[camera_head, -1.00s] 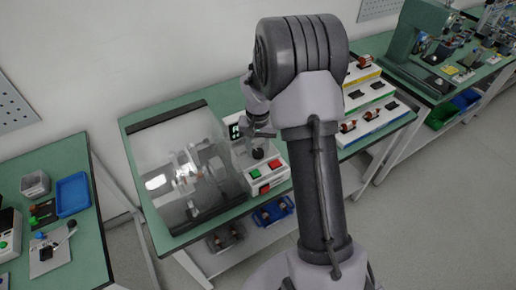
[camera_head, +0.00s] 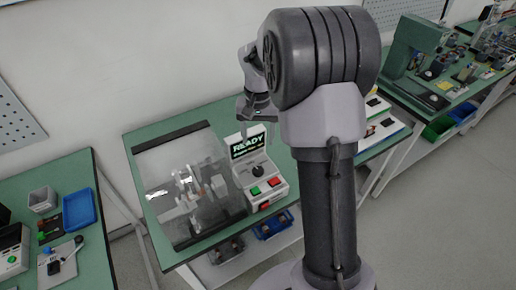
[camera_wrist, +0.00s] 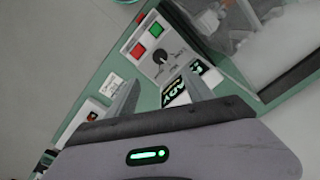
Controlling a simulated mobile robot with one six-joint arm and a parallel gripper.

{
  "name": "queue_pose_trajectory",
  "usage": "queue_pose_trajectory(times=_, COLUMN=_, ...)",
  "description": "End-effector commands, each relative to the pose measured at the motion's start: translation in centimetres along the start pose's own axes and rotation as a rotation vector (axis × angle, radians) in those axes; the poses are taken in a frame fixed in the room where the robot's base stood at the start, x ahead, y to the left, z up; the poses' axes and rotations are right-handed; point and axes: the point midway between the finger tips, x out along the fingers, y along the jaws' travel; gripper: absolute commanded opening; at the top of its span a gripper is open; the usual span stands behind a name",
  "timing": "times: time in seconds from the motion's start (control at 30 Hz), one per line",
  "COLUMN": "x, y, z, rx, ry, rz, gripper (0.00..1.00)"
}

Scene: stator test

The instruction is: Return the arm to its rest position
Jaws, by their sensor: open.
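My gripper (camera_wrist: 160,97) is open and empty in the wrist view, its two fingers apart with nothing between them but the tester behind. In the head view my gripper (camera_head: 257,118) hangs above the back of the tester, partly hidden behind my own arm. The tester (camera_head: 259,172) is a white box with a lit screen reading READY, a black knob, and a green and a red button. It also shows in the wrist view (camera_wrist: 143,60), below the fingers and apart from them.
A clear-covered fixture (camera_head: 187,187) stands left of the tester on the green bench (camera_head: 198,252). Blue bins (camera_head: 272,224) sit on the shelf below. A side bench (camera_head: 84,240) with a blue tray (camera_head: 79,207) is at left. My arm hides part of the right side.

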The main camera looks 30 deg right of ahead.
Motion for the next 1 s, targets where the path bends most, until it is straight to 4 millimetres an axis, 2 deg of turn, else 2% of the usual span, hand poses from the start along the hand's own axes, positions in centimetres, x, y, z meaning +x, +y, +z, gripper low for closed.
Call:
queue_pose_trajectory(times=0.03, x=-1.2, y=0.0, z=0.0, rx=0.0, ry=0.001, rz=0.0, gripper=0.6)
queue_pose_trajectory(times=0.17, x=-2.5, y=0.0, z=0.0, rx=0.001, ry=0.0, rz=0.0, gripper=0.6)
queue_pose_trajectory(times=0.63, x=-2.7, y=0.0, z=0.1, rx=0.0, ry=0.0, rz=-0.001, gripper=0.6)
queue_pose_trajectory(times=0.7, x=-3.4, y=-0.5, z=0.9, rx=-0.007, ry=0.017, rz=-0.011, gripper=0.6)
queue_pose_trajectory(times=0.77, x=-5.1, y=-1.4, z=2.9, rx=-0.021, ry=0.053, rz=-0.038, gripper=0.6)
queue_pose_trajectory(times=0.87, x=-8.2, y=-3.0, z=9.4, rx=-0.062, ry=0.146, rz=-0.114, gripper=0.6)
queue_pose_trajectory(times=0.9, x=-9.0, y=-3.4, z=12.5, rx=-0.079, ry=0.184, rz=-0.151, gripper=0.6)
queue_pose_trajectory(times=1.0, x=-9.3, y=-3.6, z=19.8, rx=-0.118, ry=0.27, rz=-0.242, gripper=0.6)
